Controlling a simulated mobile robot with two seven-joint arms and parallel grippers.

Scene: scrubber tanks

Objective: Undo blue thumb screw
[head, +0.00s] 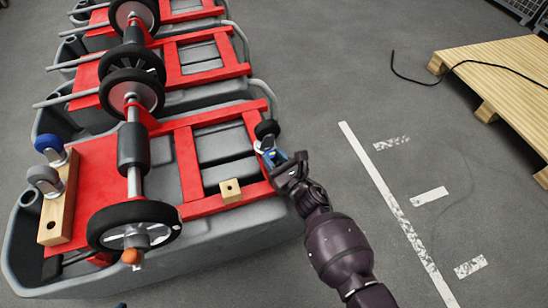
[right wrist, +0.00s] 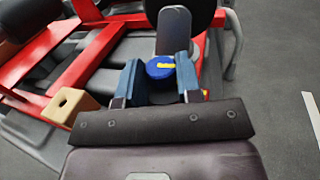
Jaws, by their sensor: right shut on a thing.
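The blue thumb screw (right wrist: 160,67) is a round blue knob with a yellow mark on top. It sits between the two blue fingers of my right gripper (right wrist: 157,80) in the right wrist view. In the head view, my right gripper (head: 277,160) reaches to the right edge of the nearest red frame (head: 188,165), just below a small dark caster wheel (head: 267,130). It is shut on the thumb screw, which the fingers mostly hide there. My left gripper cannot be made out.
The frame lies on a grey tank (head: 215,250) with large black wheels (head: 134,226). A small wooden block (head: 230,191) lies left of my right gripper. A wooden board with casters (head: 60,200) stands far left.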

